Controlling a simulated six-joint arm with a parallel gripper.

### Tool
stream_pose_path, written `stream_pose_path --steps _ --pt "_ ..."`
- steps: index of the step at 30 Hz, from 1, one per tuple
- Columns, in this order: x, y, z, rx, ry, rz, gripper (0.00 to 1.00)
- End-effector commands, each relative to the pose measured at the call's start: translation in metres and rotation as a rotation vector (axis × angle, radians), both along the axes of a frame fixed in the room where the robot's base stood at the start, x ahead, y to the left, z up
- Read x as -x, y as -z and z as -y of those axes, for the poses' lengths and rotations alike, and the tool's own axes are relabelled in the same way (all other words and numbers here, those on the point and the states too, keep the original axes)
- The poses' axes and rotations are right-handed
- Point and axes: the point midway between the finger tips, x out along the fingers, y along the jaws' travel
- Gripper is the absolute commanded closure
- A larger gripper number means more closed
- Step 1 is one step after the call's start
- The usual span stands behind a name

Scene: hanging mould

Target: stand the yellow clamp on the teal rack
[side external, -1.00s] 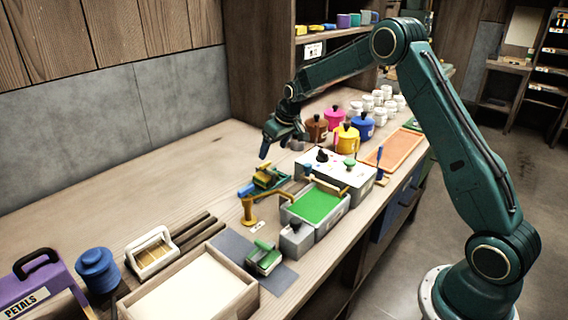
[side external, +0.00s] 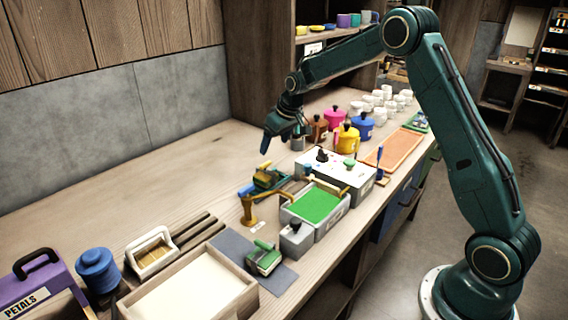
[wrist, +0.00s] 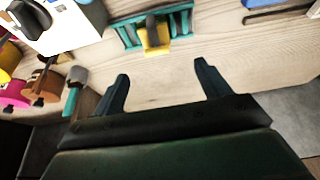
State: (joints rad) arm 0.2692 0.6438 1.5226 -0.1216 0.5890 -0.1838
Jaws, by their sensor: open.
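A grey-white box (side external: 335,178) and a green-filled tray (side external: 318,204) stand right of the rack. Coloured lidded pots, including a yellow one (side external: 346,140), stand behind.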

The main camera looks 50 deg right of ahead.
Motion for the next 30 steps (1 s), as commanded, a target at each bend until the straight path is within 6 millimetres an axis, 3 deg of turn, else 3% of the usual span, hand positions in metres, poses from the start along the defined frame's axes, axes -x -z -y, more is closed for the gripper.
stream_pose_path --steps 8,15,22,30 --pt "0.042 -0.061 -0.029 0.008 -0.004 0.016 0.24" --pt "0.095 -0.11 -0.056 0.012 -0.006 0.028 0.24" --pt "0.151 -0.144 -0.079 0.014 -0.006 0.042 0.24" --pt "0.222 -0.167 -0.102 0.014 -0.005 0.057 0.24"
